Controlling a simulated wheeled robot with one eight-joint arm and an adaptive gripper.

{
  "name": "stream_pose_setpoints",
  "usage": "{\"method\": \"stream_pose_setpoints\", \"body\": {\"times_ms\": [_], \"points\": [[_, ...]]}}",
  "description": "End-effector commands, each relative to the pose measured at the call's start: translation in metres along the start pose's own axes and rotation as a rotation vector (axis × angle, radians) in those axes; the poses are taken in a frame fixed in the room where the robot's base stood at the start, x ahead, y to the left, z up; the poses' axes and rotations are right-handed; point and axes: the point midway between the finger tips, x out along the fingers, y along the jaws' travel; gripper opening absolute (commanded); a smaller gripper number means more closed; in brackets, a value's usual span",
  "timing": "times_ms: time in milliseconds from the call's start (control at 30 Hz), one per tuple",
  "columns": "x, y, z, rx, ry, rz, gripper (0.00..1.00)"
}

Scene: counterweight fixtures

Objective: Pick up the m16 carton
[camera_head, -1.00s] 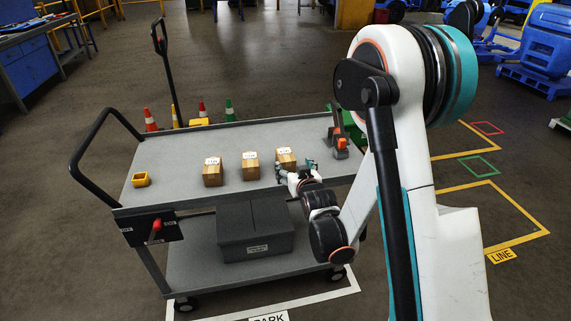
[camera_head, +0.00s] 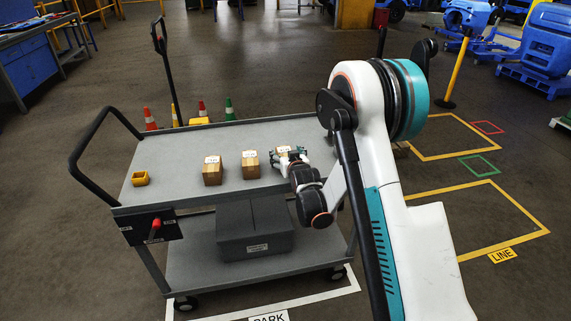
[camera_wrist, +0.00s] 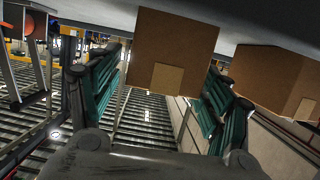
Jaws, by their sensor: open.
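Three brown cartons with white top labels stand in a row on the cart's top shelf: a left one (camera_head: 212,172), a middle one (camera_head: 250,166) and a right one (camera_head: 283,149). The labels are too small to read, so I cannot tell which is m16. My gripper (camera_head: 288,157) is open at the right carton, partly hiding it. In the wrist view, which looks upside down, a carton (camera_wrist: 170,50) lies between the lines of the two green fingers (camera_wrist: 158,98). I cannot tell how far it is between them. Another carton (camera_wrist: 268,82) is beyond the right finger.
The grey cart (camera_head: 170,192) has a black handle at left and a dark grey box (camera_head: 255,228) on its lower shelf. A small yellow bin (camera_head: 140,178) sits at the shelf's left. Cones (camera_head: 150,118) stand behind the cart. The shelf's front left is clear.

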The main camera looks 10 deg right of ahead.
Motion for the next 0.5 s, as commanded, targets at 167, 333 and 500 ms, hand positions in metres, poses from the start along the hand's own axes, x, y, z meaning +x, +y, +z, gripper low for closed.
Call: {"method": "stream_pose_setpoints", "body": {"times_ms": [167, 333, 500], "points": [[0.0152, -0.0001, 0.0006, 0.000, 0.000, 0.000, 0.72], [0.0155, -0.0001, -0.0006, 0.000, 0.000, 0.000, 0.72], [0.0154, -0.0002, -0.0006, 0.000, 0.000, 0.000, 0.47]]}}
